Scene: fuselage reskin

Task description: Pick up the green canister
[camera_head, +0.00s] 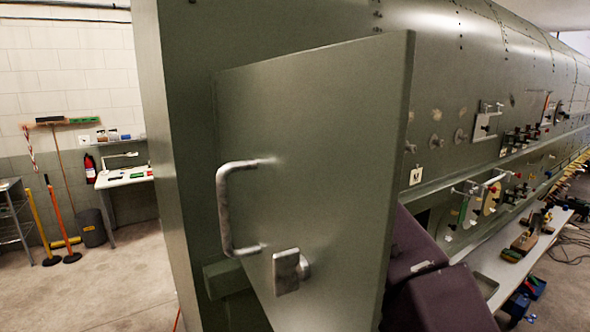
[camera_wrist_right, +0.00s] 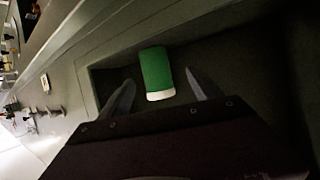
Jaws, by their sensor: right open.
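The green canister (camera_wrist_right: 156,70) shows in the right wrist view, with a white end facing my gripper. It lies inside a dark recessed compartment (camera_wrist_right: 112,75). My right gripper (camera_wrist_right: 160,92) is open, with one finger to the left of the canister and one to its right. The canister's white end is near the level between the fingers; I cannot tell whether anything touches. In the head view the canister is hidden behind an open green door (camera_head: 315,150). Part of my right arm (camera_head: 430,285) shows past the door's right edge. My left gripper is not in view.
The door carries a metal handle (camera_head: 228,210) and a latch (camera_head: 287,272). The green fuselage (camera_head: 450,70) runs away to the right, with a bench (camera_head: 515,262) of tools along it. Open floor (camera_head: 110,285) lies at the left.

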